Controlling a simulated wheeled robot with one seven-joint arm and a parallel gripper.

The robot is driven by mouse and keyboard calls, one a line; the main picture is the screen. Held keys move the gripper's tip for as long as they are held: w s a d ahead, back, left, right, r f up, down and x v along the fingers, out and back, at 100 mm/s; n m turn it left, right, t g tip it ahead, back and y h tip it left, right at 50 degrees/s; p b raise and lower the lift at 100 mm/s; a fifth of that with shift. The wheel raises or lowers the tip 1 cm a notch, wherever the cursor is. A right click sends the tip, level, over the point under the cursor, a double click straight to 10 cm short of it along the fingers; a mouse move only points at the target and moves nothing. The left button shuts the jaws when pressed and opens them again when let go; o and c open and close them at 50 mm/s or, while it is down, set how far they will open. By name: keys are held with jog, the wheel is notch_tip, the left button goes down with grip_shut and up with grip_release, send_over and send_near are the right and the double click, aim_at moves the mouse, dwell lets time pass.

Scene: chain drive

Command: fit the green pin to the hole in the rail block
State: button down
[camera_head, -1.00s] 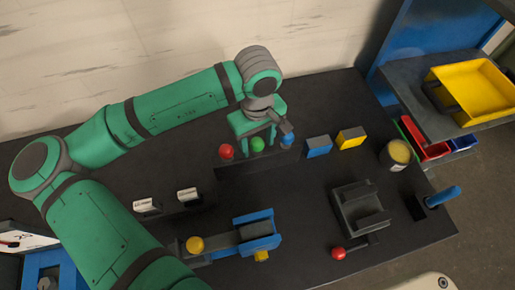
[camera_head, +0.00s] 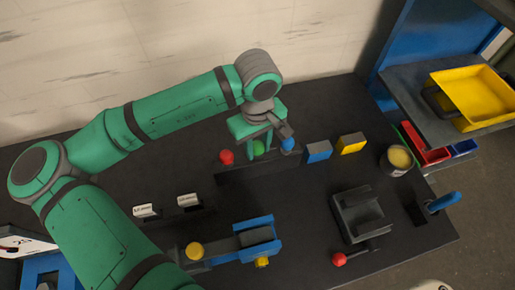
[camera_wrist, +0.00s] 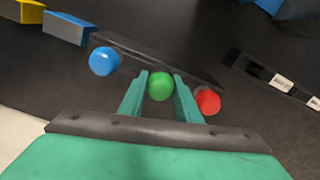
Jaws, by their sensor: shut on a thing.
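The green pin (camera_head: 259,147) has a round head and stands between a red pin (camera_head: 226,157) and a blue pin (camera_head: 288,145) at a long dark bar (camera_head: 235,175). My gripper (camera_head: 258,150) points down and is shut on the green pin. In the wrist view my gripper's fingers (camera_wrist: 160,88) flank the green head (camera_wrist: 160,86), with the blue pin (camera_wrist: 103,61) left and the red pin (camera_wrist: 207,101) right. The green pin's lower end is hidden. I cannot tell for sure which part is the rail block, and no hole shows clearly.
Blue (camera_head: 318,151) and yellow (camera_head: 351,143) blocks stand right of the pins. Nearer are a grey slotted fixture (camera_head: 360,212) with a red-knobbed lever and a blue-ended clamp (camera_head: 258,237). A yellow-topped can (camera_head: 399,158) stands at the right. Bare tabletop lies between.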

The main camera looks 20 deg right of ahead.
notch_tip(320, 180, up, 17)
dwell(0.6)
jog(key=shift+a, duration=0.1)
